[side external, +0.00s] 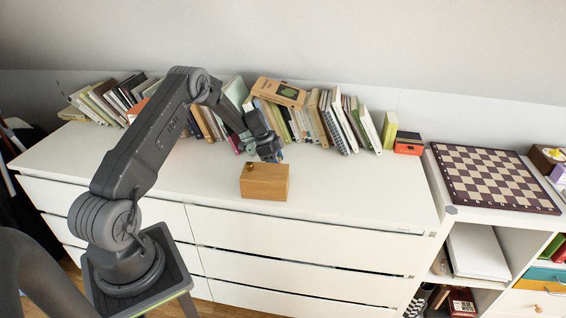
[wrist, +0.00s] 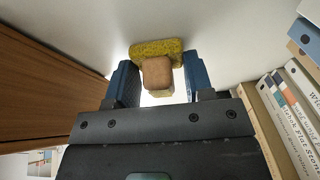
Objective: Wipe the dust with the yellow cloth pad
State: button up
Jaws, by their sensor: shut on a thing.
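The yellow cloth pad (wrist: 143,48) is a speckled yellow slab with a tan block-shaped grip (wrist: 157,71) on it. My gripper (wrist: 160,80) has its two blue fingers on either side of this grip and is shut on it. In the side view my gripper (side external: 269,150) is low over the white dresser top, just behind a small wooden box. I cannot tell whether the pad touches the surface. I cannot make out any dust in either view.
The wooden box (side external: 264,184) stands close in front of my gripper and fills the left of the wrist view (wrist: 45,75). A row of books (side external: 330,118) leans along the back wall. The dresser top (side external: 360,190) is clear to the right. A chessboard (side external: 490,178) lies farther right.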

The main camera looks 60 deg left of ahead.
jog(key=shift+s+a, duration=2.2)
jog(key=shift+s, duration=0.05)
notch_tip(320, 180, up, 8)
jog(key=shift+r, duration=0.1)
